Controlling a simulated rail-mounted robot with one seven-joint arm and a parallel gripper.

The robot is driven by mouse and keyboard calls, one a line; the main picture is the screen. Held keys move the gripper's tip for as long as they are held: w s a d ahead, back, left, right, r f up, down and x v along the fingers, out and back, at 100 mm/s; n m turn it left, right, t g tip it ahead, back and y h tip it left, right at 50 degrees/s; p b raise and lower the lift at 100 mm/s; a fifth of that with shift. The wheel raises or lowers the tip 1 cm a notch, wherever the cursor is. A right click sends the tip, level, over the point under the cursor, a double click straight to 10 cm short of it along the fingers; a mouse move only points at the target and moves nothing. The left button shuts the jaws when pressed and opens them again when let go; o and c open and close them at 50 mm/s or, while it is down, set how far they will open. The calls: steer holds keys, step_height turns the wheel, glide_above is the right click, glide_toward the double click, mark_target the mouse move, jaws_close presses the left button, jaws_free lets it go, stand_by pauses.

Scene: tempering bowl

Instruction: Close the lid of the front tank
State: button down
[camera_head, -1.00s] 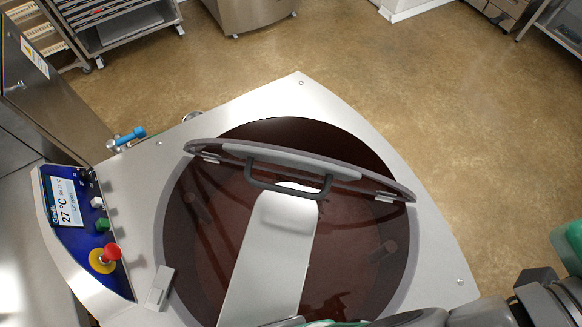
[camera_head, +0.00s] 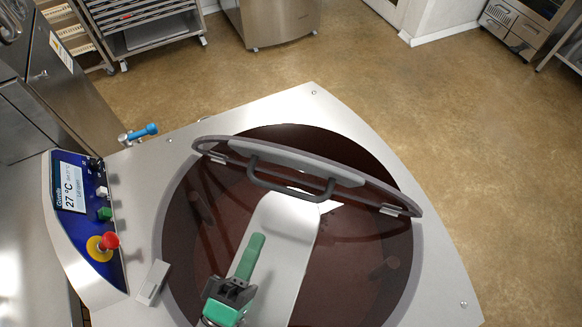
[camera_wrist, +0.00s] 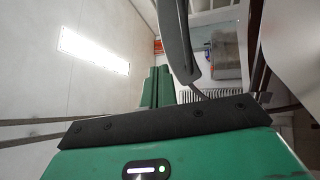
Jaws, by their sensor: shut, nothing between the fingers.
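The front tank (camera_head: 385,285) is a round bowl of dark brown contents set in a steel top. Its lid (camera_head: 404,194) stands raised and tilted across the bowl, with a dark grey handle (camera_head: 285,188) on its face. My gripper (camera_head: 254,240) has green fingers that are shut and empty. In the head view it is over the bowl, below and left of the handle in the picture. In the wrist view the fingers (camera_wrist: 158,82) appear just left of a dark curved bar, which looks like the handle (camera_wrist: 177,38). I see no contact.
A pale metal chute (camera_head: 285,245) lies under the handle. A control panel (camera_head: 80,210) with a red stop button (camera_head: 109,241) is at the left. A blue-handled valve (camera_head: 143,131) sticks out behind it. The floor beyond the tank is clear.

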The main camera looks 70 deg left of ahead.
mark_target(276, 156)
steer(key=shift+n+g+y, duration=0.4)
steer(key=shift+n+g, duration=0.2)
steer(key=p+x, duration=0.2)
steer(key=x, duration=0.2)
steer(key=s+p+x, duration=0.1)
steer(key=p+x, duration=0.1)
steer(key=x, duration=0.2)
steer(key=a+p+x, duration=0.1)
steer(key=p+x, duration=0.1)
steer(key=x, duration=0.2)
steer(key=shift+s+a+f, duration=0.1)
steer(key=shift+a, duration=0.45)
